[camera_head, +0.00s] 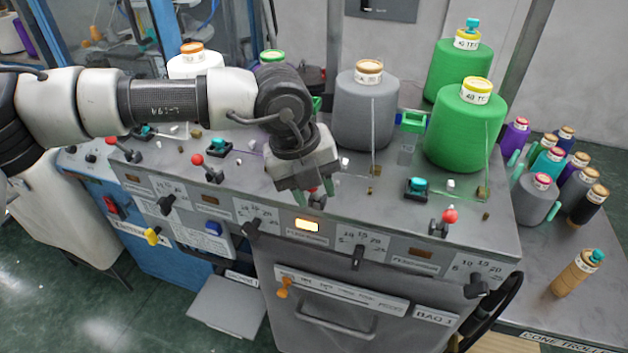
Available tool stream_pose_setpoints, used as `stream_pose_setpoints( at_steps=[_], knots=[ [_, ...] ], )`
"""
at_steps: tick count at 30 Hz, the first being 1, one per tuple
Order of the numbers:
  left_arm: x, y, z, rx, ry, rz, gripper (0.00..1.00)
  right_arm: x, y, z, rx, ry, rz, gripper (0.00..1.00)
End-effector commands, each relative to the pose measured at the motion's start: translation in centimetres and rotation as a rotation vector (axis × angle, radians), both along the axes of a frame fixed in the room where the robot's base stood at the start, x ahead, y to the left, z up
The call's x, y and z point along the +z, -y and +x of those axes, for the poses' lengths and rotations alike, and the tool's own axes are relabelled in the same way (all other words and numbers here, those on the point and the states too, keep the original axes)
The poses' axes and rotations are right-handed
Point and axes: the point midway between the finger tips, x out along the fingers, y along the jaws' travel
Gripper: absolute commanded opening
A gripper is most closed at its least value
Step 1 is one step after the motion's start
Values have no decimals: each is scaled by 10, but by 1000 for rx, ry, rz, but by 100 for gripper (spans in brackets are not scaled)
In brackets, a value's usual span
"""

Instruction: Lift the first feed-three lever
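Red-knobbed levers stand along the machine's top: one at far left (111,142), one further along (197,160) and one at right (449,216). Between the last two, above the lit amber display (306,225), my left gripper covers the machine top. No red knob shows there, so a lever at that spot would be hidden. My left gripper (313,193) points down close over the panel edge. My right gripper is not in view.
A grey yarn cone (366,118) and a green cone (465,130) stand just right of my gripper. Black levers, one of them here (357,258), line the front panel. A side table (535,290) at right carries several small cones.

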Motion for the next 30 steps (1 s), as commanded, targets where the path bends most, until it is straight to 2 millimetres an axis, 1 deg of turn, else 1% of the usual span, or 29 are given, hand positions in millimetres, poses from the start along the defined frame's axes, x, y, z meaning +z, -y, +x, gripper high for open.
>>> stream_pose_setpoints(
  at_steps=[1, 3, 10, 11, 15, 18, 25, 30],
  knots=[
    [-2, 1, 0, -1, -1, 1, 36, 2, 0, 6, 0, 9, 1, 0],
    [-5, 1, 0, -1, 0, 1, 36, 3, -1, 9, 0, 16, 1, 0],
    [-6, 1, 0, -1, 1, 0, 36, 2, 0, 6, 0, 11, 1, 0],
    [-6, 1, 0, -1, 1, 0, 35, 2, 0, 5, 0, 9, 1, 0],
    [-6, 1, 0, 0, 0, 0, 13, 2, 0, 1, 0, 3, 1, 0],
    [-6, 1, 0, 0, 1, 0, 0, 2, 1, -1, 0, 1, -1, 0],
    [-6, 1, 1, 2, -10, 4, 0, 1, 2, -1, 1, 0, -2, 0],
    [-5, 3, 6, 5, -107, 35, 0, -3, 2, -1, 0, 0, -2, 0]
  ],
)
